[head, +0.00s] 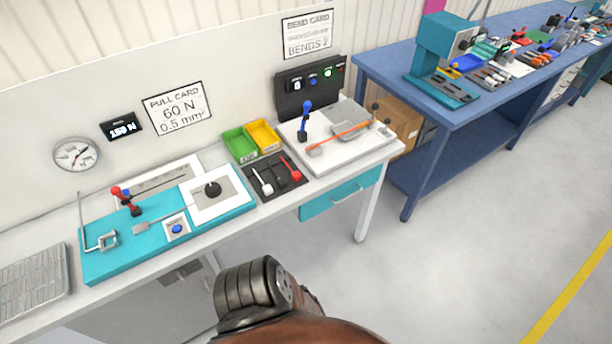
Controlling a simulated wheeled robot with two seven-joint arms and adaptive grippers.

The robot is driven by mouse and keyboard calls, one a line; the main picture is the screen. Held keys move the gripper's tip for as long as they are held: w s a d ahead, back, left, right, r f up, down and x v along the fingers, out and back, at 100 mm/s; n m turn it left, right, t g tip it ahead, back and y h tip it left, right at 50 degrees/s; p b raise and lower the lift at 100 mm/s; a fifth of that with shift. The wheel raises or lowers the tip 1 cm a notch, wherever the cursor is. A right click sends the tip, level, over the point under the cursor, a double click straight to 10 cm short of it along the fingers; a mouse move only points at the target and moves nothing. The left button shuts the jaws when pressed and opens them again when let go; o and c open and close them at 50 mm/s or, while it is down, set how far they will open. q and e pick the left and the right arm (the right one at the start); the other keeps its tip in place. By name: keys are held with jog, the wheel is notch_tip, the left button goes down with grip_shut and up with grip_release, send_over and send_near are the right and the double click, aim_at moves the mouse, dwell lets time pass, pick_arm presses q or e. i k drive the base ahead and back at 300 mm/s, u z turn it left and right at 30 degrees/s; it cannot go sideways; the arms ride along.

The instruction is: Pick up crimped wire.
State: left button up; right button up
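An orange-red wire (345,136) lies slantwise across the white bend-test board (359,155) at the right end of the white bench. Its left end is by a small pinkish block and its right end is near small posts. I cannot make out a crimp at this size. It appears to be the only wire-like orange piece in view. Neither of my grippers shows in the head view. Only a brown and dark ribbed part of my own body shows at the bottom middle, well in front of the bench.
A teal pull-test base (105,264) with a red-handled lever is on the left of the bench. Green (240,144) and yellow (263,135) bins and a dark tool tray (262,190) lie between. A blue bench (455,122) stands right. The floor between is clear.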

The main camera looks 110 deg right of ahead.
aim_at(296, 176)
jog(key=z, duration=3.3)
